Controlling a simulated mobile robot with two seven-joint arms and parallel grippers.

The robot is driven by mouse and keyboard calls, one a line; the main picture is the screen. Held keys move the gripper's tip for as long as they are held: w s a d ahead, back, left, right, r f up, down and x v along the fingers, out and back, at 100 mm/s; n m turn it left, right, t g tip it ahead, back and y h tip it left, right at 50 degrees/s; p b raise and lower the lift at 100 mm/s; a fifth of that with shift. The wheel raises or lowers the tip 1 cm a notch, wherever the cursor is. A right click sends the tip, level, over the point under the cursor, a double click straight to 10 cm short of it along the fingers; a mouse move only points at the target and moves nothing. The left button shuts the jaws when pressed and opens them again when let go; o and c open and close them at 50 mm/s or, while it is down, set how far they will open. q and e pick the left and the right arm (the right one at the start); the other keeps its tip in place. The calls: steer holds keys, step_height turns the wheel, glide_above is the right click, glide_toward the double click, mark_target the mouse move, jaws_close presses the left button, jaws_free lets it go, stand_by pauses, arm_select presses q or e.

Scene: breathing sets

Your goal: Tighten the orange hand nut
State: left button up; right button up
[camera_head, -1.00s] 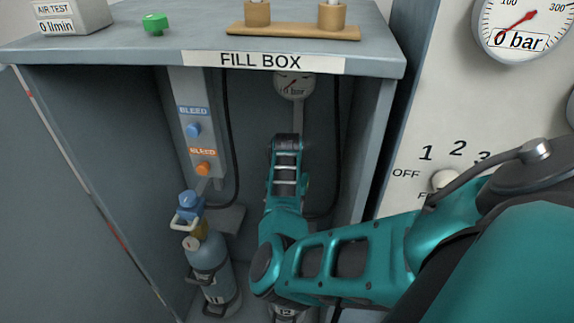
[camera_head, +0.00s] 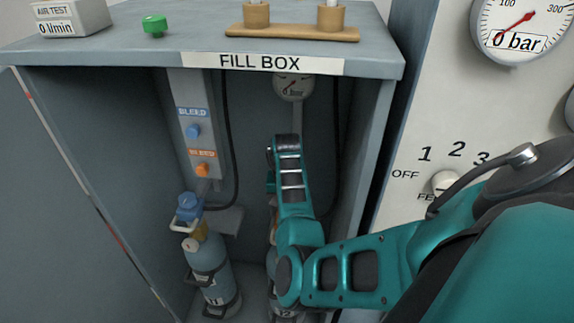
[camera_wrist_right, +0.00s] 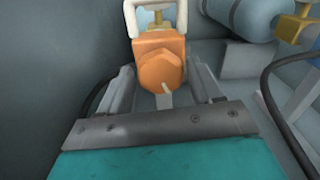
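The orange hand nut (camera_wrist_right: 160,72) shows in the right wrist view, below a white loop handle (camera_wrist_right: 155,15); a short pale mark runs down from its lower edge. My right gripper (camera_wrist_right: 161,82) has one finger on each side of the nut, spread apart, with seemingly narrow gaps; contact is not clear. In the head view my right arm reaches into the fill box (camera_head: 385,130), over the cylinder marked 12 (camera_head: 284,313). The arm hides most of that cylinder and its nut. My left gripper is not in view.
Cylinder 11 (camera_head: 212,275) with a blue valve (camera_head: 189,206) stands on the left inside the box. Blue (camera_head: 193,131) and orange (camera_head: 202,170) bleed knobs are on the panel above it. Dark hoses hang at the back. The box's side walls and top bound the space.

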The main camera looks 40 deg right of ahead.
steer(key=shift+o, duration=1.3)
step_height(320, 180, up, 12)
